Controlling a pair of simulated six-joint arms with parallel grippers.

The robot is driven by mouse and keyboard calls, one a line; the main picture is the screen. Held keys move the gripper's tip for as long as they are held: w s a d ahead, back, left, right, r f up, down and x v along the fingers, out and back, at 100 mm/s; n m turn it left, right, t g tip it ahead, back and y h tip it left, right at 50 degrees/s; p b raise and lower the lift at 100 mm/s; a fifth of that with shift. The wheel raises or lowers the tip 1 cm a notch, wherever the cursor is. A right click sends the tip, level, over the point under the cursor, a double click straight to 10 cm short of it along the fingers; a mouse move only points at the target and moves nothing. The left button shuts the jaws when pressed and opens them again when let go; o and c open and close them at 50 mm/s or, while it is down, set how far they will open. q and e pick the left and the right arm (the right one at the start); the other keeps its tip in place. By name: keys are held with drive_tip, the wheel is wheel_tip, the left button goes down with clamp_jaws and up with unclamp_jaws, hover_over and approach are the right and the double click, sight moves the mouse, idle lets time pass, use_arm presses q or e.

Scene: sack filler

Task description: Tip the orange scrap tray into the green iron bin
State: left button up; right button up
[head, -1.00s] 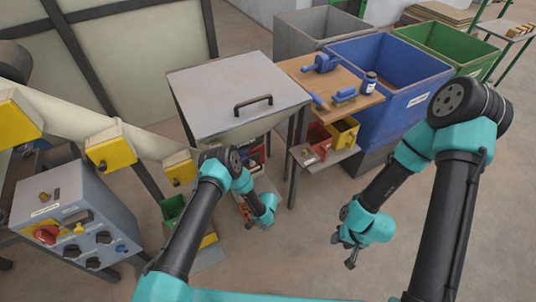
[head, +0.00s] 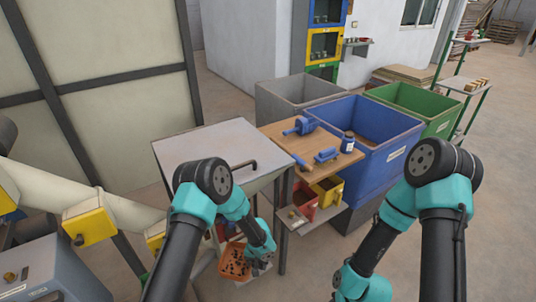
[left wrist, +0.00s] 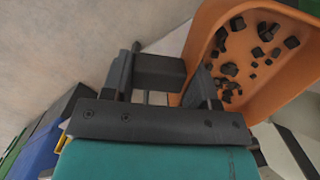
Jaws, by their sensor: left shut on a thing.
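The orange scrap tray (head: 232,272) is in my left gripper (head: 262,264), low beside the metal cabinet-like table. In the left wrist view the tray (left wrist: 197,45) is close on the right, with several dark scrap pieces (left wrist: 258,52) inside. My left gripper's fingers (left wrist: 185,85) are shut on the tray's edge. The green bin (head: 420,100) stands at the back right, behind the blue bin, far from the tray. My right arm hangs at the right; its fingers are below the head view's edge.
The blue bin (head: 385,165) and grey bin (head: 285,97) stand beside the green one. A wooden bench (head: 282,135) with blue tools and a jar (head: 347,142) is in front of them. A grey-topped table (head: 210,143) is near the left arm. Open floor lies at the right.

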use_arm(q)
wheel_tip(320, 180, up, 21)
drive_tip(key=a+n, duration=0.2)
drive_tip(key=n, duration=0.6)
drive_tip(key=shift+w+a+h, duration=0.4)
